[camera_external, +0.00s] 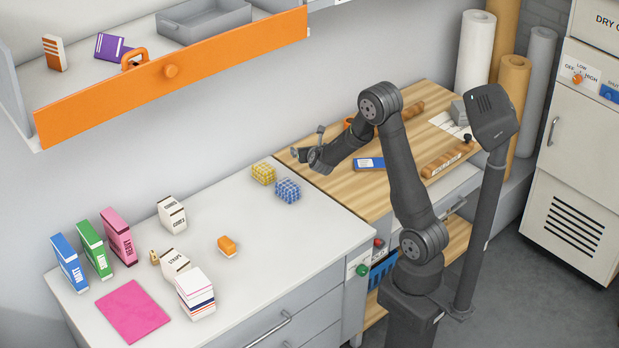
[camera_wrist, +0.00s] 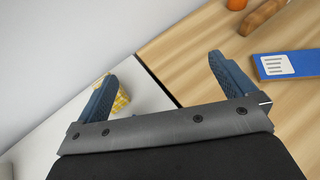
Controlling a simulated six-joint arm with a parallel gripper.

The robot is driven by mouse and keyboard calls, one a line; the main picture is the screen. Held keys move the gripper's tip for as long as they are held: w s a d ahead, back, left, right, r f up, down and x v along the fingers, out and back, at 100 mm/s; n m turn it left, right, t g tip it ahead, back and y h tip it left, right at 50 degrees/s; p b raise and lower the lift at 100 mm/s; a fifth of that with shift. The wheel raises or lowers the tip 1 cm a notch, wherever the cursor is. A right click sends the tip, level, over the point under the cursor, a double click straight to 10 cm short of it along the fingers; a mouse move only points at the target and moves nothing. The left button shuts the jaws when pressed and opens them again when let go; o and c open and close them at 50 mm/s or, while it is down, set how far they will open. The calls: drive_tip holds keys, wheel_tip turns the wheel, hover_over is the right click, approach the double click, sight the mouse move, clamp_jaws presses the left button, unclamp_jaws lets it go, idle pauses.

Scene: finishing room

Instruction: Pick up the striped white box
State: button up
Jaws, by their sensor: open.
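A white box (camera_external: 195,293) with coloured stripes on its side stands on the white counter at the front left, right of the pink sheet. Another white box (camera_external: 174,264) with dark lettering sits just behind it, and a similar one (camera_external: 172,214) stands further back. My gripper (camera_external: 306,143) is raised near the seam between the white counter and the wooden top, far from these boxes. In the wrist view its two blue fingers (camera_wrist: 163,68) are spread apart with nothing between them. The striped box is not in the wrist view.
A yellow lattice block (camera_external: 263,172) and a blue one (camera_external: 288,190) lie near my gripper. Pink (camera_external: 118,237), green (camera_external: 95,249) and blue (camera_external: 70,263) boxes stand at the left. A small orange block (camera_external: 227,246) sits mid-counter. An open orange-fronted drawer (camera_external: 210,65) overhangs the back.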

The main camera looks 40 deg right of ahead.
drive_tip(key=w+a+r+m, duration=0.1)
drive_tip(key=a+r+m, duration=0.1)
drive_tip(key=a+m, duration=0.15)
drive_tip(key=m+g+y, duration=1)
drive_tip(key=g+y, duration=0.1)
approach(196, 279)
drive_tip(key=x, duration=0.7)
drive_tip(key=shift+w+f, duration=0.1)
drive_tip(key=shift+x, duration=3.15)
drive_tip(key=c, duration=1)
drive_tip(key=shift+c, duration=0.2)
